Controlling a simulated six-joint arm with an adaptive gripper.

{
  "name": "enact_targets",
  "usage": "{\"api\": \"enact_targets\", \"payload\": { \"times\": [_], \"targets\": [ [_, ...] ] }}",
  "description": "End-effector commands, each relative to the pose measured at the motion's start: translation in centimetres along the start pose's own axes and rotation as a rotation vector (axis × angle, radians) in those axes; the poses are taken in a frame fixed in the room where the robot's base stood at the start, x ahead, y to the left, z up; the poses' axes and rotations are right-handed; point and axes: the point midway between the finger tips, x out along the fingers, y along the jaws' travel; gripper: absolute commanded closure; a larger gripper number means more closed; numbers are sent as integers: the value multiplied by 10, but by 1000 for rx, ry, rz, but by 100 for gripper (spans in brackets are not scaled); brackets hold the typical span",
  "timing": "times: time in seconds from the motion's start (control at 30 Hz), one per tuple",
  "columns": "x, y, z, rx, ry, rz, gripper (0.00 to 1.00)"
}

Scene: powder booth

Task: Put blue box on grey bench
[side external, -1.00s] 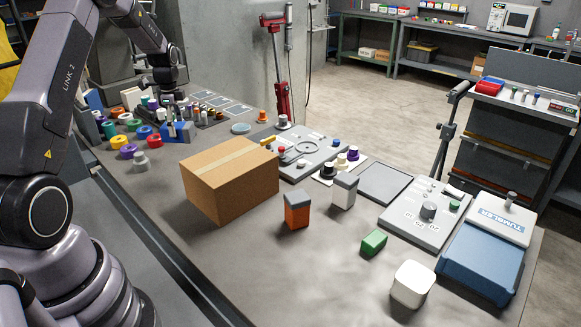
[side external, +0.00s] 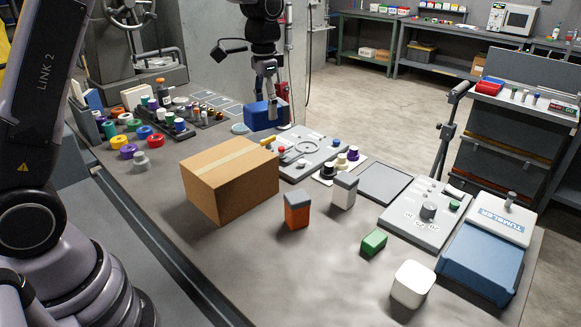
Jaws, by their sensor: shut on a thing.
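The blue box (side external: 262,115) is in my gripper (side external: 270,98), towards the back of the work surface, behind the cardboard box. My gripper points down and is shut on it; one finger shows against the box's right side. The box looks held above the grey worktop, though the gap under it is hard to judge. The grey bench top (side external: 325,265) under the work has a wide bare area in front. I cannot tell whether this or another grey bench is the one named.
A large cardboard box (side external: 230,185) stands mid-bench. An orange box (side external: 297,210), a white box (side external: 344,191), a green block (side external: 374,242) and a white tub (side external: 411,284) stand nearer. A grey panel with knobs (side external: 300,150) lies below my gripper. Grey benches (side external: 440,65) stand at the back.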

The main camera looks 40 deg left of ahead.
Motion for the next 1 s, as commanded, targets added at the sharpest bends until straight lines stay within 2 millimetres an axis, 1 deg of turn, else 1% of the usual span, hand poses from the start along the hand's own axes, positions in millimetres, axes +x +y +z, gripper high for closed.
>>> {"api": "enact_targets", "payload": {
  "times": [0.07,0.17,0.2,0.3,0.4,0.5,0.57,1.0],
  "targets": [
    [17,4,5,-35,-7,2,86],
    [50,7,16,-103,-11,3,86],
    [63,8,22,-133,-10,2,86],
    [92,12,36,-202,-8,2,86],
    [112,16,48,-255,-6,1,86],
    [121,18,55,-284,-2,0,86],
    [124,18,56,-292,0,0,86],
    [124,18,56,-292,1,0,86]
  ]
}}
